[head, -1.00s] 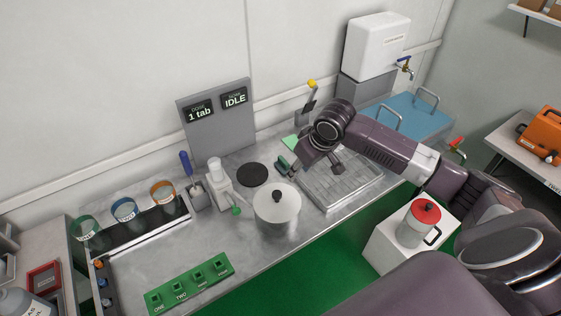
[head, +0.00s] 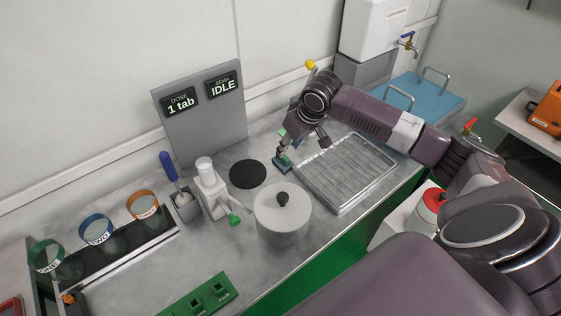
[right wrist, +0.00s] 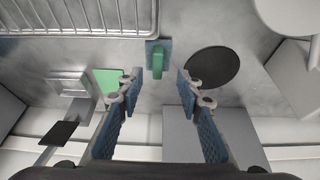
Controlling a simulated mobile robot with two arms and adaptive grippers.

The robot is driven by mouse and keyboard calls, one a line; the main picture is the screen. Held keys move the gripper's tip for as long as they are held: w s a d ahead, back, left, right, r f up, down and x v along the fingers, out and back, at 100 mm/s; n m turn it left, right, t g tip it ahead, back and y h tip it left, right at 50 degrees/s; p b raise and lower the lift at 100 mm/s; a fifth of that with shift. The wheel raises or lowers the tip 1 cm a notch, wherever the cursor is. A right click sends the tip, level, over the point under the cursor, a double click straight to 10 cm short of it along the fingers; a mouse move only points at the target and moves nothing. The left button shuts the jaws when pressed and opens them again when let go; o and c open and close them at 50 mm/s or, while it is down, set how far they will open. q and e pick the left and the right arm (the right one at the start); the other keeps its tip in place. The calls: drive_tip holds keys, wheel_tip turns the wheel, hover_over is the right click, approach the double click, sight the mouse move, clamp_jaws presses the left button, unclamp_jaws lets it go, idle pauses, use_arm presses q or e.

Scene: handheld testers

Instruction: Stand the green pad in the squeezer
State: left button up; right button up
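A small pad with a green upright grip on a blue-grey base (head: 283,163) stands on the steel counter, left of the ribbed drain tray. It also shows in the right wrist view (right wrist: 155,62), just beyond the fingertips. My right gripper (head: 304,146) is open and empty above the counter, close to the pad. In the right wrist view its two fingers (right wrist: 168,80) are spread apart. The squeezer, a lever device with a yellow knob (head: 311,65), is mostly hidden behind my right gripper. A flat light green square (right wrist: 108,80) lies beside it. My left gripper is out of view.
The drain tray (head: 346,172) is at the right. A dark round mat (head: 247,173) and a lidded pot (head: 282,212) are left and in front. A display board (head: 200,105) stands behind. A blue tray (head: 425,98) is at the back right.

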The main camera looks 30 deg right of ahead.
sight(285, 156)
drive_tip(key=shift+x, duration=0.8)
drive_tip(key=x, duration=0.5)
drive_tip(key=shift+s+d+p, duration=0.15)
drive_tip(key=shift+d+p, duration=0.05)
drive_tip(key=shift+p, duration=0.2)
clamp_jaws()
